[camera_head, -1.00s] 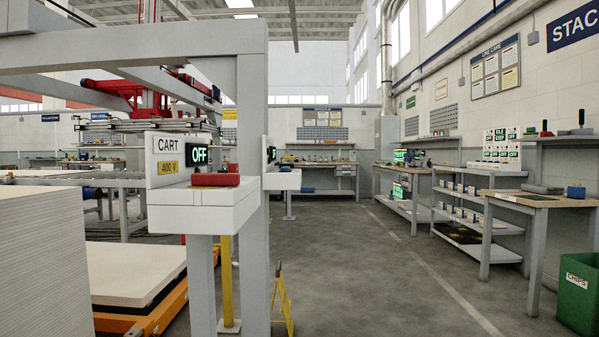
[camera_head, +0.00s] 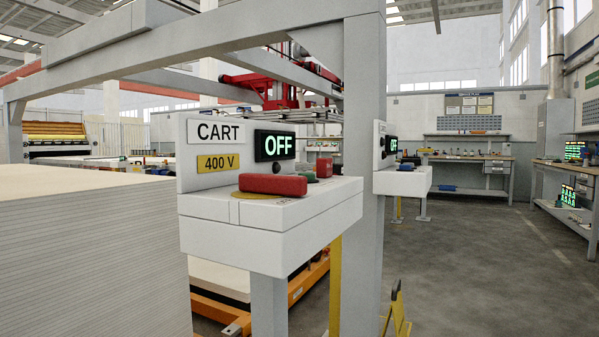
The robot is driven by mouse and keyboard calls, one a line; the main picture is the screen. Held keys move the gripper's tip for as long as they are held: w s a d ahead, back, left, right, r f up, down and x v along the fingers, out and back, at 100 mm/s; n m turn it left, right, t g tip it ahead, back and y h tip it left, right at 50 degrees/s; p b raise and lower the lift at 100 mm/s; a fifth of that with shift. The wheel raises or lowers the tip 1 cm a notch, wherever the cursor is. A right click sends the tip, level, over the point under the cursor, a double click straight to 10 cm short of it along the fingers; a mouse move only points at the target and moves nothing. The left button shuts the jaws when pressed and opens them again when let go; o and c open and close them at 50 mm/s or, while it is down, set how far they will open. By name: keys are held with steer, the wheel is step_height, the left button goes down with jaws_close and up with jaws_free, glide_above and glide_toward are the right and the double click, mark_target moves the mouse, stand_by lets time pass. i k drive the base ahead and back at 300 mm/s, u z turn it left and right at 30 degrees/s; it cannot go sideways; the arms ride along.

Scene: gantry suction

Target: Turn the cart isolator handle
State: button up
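The cart isolator is a white box (camera_head: 270,231) on a grey post, with a back plate marked CART and 400 V. Its red handle (camera_head: 273,184) lies on top over a round yellow plate (camera_head: 256,195), with its long side running roughly left to right. A black display (camera_head: 274,145) behind it reads OFF in green. A small green part shows just behind the handle, partly hidden by it. My gripper is not in view.
A tall stack of pale boards (camera_head: 90,250) stands close on the left. A grey gantry post (camera_head: 363,170) rises right behind the box, with a second white box (camera_head: 403,181) reading OFF beyond it. A yellow stand (camera_head: 396,312) is on the floor. Open floor lies to the right.

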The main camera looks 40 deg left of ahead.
mark_target(285, 185)
steer(key=u, duration=0.55)
steer(key=i, duration=0.85)
steer(key=u, duration=0.9)
